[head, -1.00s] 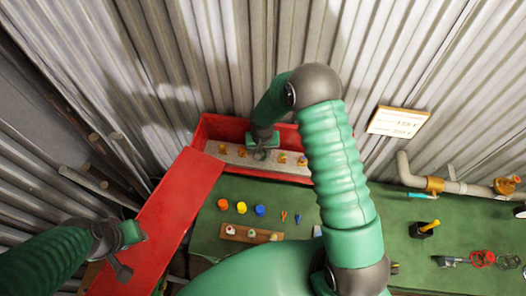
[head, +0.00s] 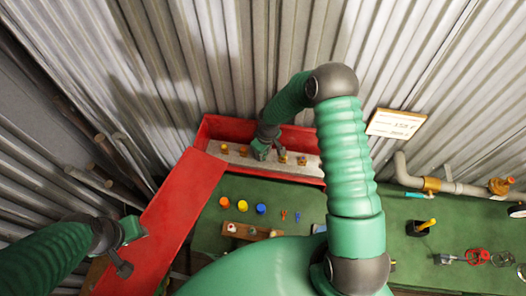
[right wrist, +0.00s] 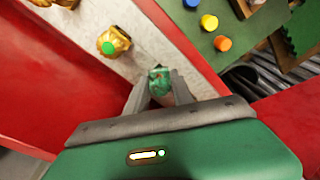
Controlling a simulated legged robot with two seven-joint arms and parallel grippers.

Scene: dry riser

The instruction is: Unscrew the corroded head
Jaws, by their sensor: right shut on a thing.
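A greenish corroded head (right wrist: 158,80) sits between my right gripper's fingers on the pale strip (right wrist: 150,25) in the right wrist view. My right gripper (head: 263,152) is shut on it, over the middle of the strip in the red box; the gripper also shows in the right wrist view (right wrist: 160,90). The head view hides the corroded head behind the gripper. A brass head with a green dot (right wrist: 113,42) stands beside it. Other brass heads (head: 301,160) stand along the strip on both sides. My left gripper (head: 123,268) is over the red lid at lower left; its jaw state is unclear.
Orange (head: 224,201), yellow (head: 242,205) and blue (head: 261,209) caps stand on the green bench in front of the red box (head: 197,140). A wooden block (head: 240,231) with fittings is nearer. A pipe (head: 405,172) runs along the right wall under a sign (head: 395,123).

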